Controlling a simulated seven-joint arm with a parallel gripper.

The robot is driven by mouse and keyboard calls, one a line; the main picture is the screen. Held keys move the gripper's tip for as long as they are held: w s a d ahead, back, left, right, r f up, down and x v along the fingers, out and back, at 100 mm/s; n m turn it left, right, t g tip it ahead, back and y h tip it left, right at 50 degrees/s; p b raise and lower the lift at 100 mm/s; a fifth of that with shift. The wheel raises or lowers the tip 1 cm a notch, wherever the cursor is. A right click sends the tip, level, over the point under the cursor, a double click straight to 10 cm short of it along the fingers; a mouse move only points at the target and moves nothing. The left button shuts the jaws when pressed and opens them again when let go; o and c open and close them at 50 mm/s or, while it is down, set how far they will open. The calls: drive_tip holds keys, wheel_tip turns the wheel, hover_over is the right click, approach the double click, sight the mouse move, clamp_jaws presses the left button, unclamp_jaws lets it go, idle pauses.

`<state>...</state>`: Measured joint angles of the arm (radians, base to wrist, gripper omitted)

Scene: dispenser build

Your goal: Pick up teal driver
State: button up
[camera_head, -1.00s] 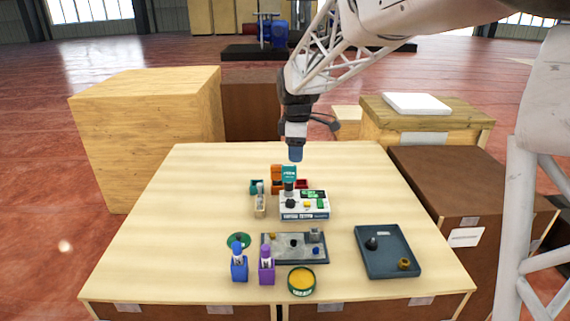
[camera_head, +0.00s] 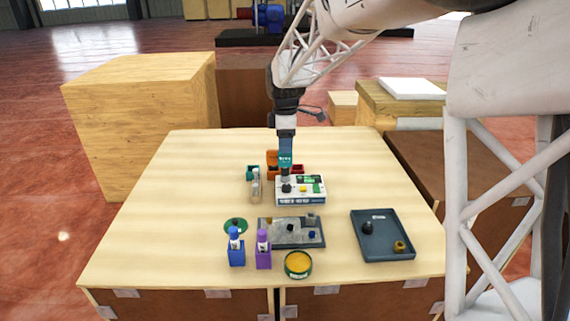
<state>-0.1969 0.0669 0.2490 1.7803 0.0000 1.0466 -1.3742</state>
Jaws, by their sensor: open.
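The teal driver (camera_head: 285,160) stands upright, its dark lower end at the left part of a white box (camera_head: 302,197) with green panels and small knobs on top. My gripper (camera_head: 286,148) points straight down at the driver's top and is open. Its fingertips look to be at or around the upper part of the teal handle, which they partly hide. I cannot tell whether they touch it.
An orange holder (camera_head: 272,158) and a red bin (camera_head: 298,169) stand just behind the driver. A clear bottle (camera_head: 256,190) is to its left. A grey plate (camera_head: 280,240), blue bottle (camera_head: 236,255), purple bottle (camera_head: 263,256) and dark tray (camera_head: 385,252) are in front. The table's left side is free.

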sight(285, 166)
drive_tip(key=shift+f, duration=0.25)
drive_tip(key=shift+s+f, duration=0.1)
drive_tip(key=shift+f, duration=2.45)
clamp_jaws()
